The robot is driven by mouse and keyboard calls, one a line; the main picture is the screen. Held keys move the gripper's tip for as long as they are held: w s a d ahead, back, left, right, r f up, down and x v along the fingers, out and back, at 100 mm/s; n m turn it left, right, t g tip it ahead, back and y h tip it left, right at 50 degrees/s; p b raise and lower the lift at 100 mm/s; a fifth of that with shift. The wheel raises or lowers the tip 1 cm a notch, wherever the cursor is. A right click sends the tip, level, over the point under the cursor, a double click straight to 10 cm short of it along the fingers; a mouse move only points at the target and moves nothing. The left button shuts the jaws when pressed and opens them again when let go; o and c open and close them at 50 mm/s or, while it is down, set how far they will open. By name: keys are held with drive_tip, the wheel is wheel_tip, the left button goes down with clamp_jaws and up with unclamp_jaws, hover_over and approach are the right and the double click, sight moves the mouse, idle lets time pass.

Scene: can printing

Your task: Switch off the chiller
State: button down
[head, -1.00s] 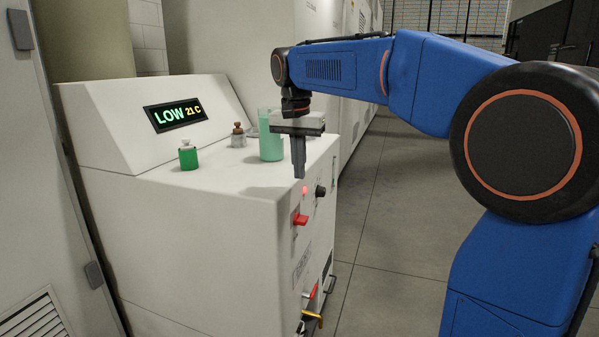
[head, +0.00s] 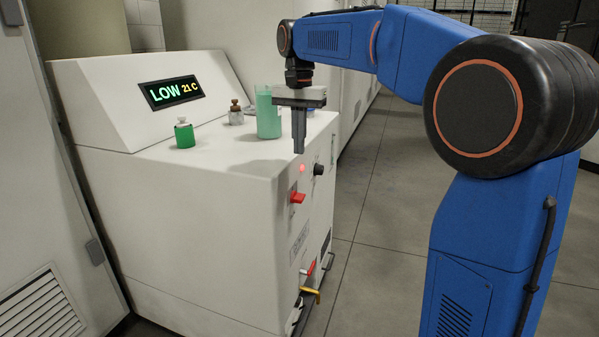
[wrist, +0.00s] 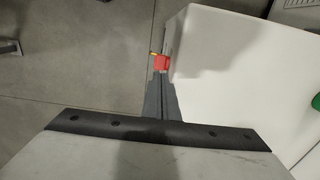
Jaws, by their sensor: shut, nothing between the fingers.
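The chiller (head: 215,205) is a white cabinet with a sloped console. In the wrist view, a red part (wrist: 163,63) shows just beyond the shut fingertips (wrist: 163,76), beside the white top.
A green-filled bottle (head: 184,134), a small brown-capped bottle (head: 236,113) and a green beaker (head: 268,115) stand on the chiller top. Red (head: 309,269) and yellow (head: 312,292) valve handles stick out low on the face. Clear floor (head: 385,190) lies to the right.

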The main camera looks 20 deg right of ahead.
sight(298, 200)
wheel_tip(298, 200, down, 14)
drive_tip(key=shift+r, duration=0.2)
idle(0.4)
drive_tip(key=shift+s+a+f+t+h, duration=0.1)
drive_tip(key=shift+s+a+t+h, duration=0.2)
drive_tip(key=shift+t+h, duration=0.3)
drive_tip(key=shift+s+a+f, duration=0.2)
drive_tip(key=shift+s+f, duration=0.1)
drive_tip(key=shift+s, duration=0.05)
drive_tip(key=shift+w+d, duration=0.1)
drive_tip(key=shift+w, duration=0.05)
drive_tip(key=shift+w+d+r, duration=0.25)
drive_tip(key=shift+w+d, duration=0.15)
drive_tip(key=shift+w, duration=0.05)
